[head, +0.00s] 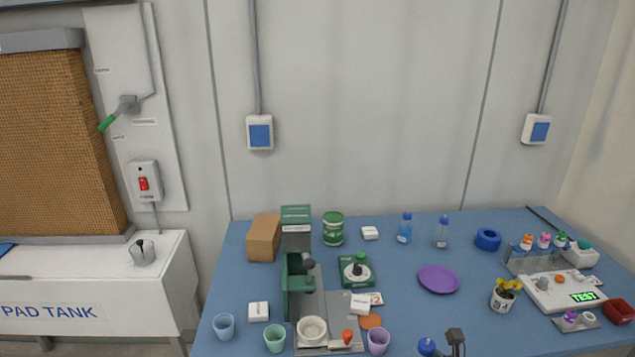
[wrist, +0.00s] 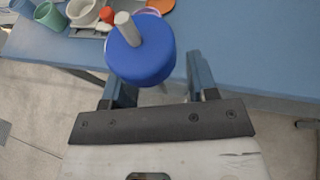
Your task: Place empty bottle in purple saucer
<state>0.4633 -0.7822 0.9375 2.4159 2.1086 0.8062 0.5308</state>
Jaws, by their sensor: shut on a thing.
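The clear bottle with a blue cap (head: 441,234) looks empty and stands upright at the back of the blue table. The purple saucer (head: 438,280) lies flat in front of it with nothing on it. In the wrist view my gripper (wrist: 162,88) is shut on a round blue object with a grey stem (wrist: 140,62), near the table's front edge. This object's lower part is hidden and I cannot tell what it is. In the head view a blue round shape and a dark part show at the bottom edge. The clear bottle is apart from my gripper.
A bottle of blue liquid (head: 405,229) stands left of the clear bottle, and a blue ring (head: 488,239) lies to its right. A flower pot (head: 503,296) stands right of the saucer. A purple cup (head: 378,342) and green machine (head: 297,270) are to the left.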

